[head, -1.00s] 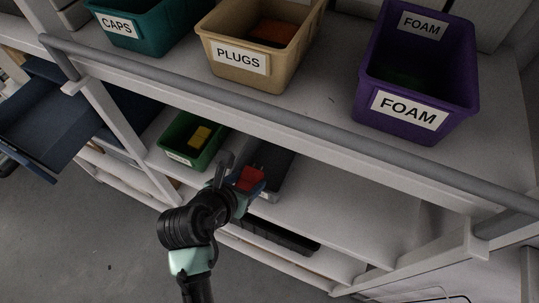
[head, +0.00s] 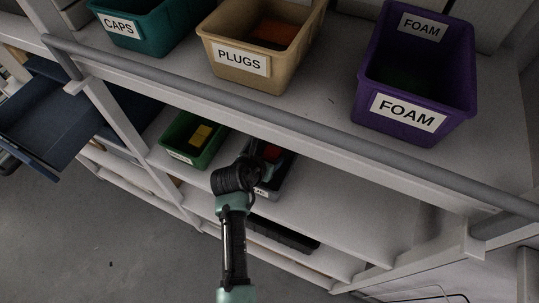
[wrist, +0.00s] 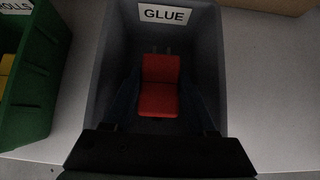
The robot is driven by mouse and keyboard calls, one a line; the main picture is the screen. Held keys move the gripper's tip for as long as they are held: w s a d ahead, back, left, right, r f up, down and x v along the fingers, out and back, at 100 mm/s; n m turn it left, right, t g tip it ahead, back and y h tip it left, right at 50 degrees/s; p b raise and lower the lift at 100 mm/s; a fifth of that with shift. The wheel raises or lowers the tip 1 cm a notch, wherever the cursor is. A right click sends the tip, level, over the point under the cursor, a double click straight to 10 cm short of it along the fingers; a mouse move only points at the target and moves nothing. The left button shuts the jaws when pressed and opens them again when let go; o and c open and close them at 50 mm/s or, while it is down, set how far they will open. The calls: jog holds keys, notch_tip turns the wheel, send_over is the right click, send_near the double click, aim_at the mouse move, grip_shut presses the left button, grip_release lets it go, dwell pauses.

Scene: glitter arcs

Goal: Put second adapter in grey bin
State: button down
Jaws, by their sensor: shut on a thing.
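The red adapter (wrist: 160,82) is a bent red block, seen in the wrist view between the dark fingers of my gripper (wrist: 160,100). The grey bin (wrist: 207,45), with a GLUE label on its far wall, surrounds the adapter in that view. My gripper is shut on the adapter and is over or inside the bin's opening; the exact height is hard to tell. In the head view the adapter (head: 272,152) shows partly behind my wrist, at the grey bin (head: 287,172) on the lower shelf. The bin floor is mostly hidden.
A green bin (head: 180,148) with a yellow item stands left of the grey bin. Above, the upper shelf with its rail (head: 300,120) carries teal, tan PLUGS (head: 240,60) and purple FOAM (head: 408,112) bins. The lower shelf is clear to the right.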

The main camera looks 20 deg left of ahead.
jog(key=shift+w+f, duration=0.1)
jog(key=shift+w, duration=0.1)
jog(key=shift+f, duration=0.1)
jog(key=shift+f, duration=0.4)
jog(key=shift+f, duration=0.1)
jog(key=shift+c, duration=1)
grip_release()
jog(key=shift+r, duration=0.45)
jog(key=p+v, duration=0.1)
jog(key=v, duration=1.1)
jog(key=shift+r, duration=0.15)
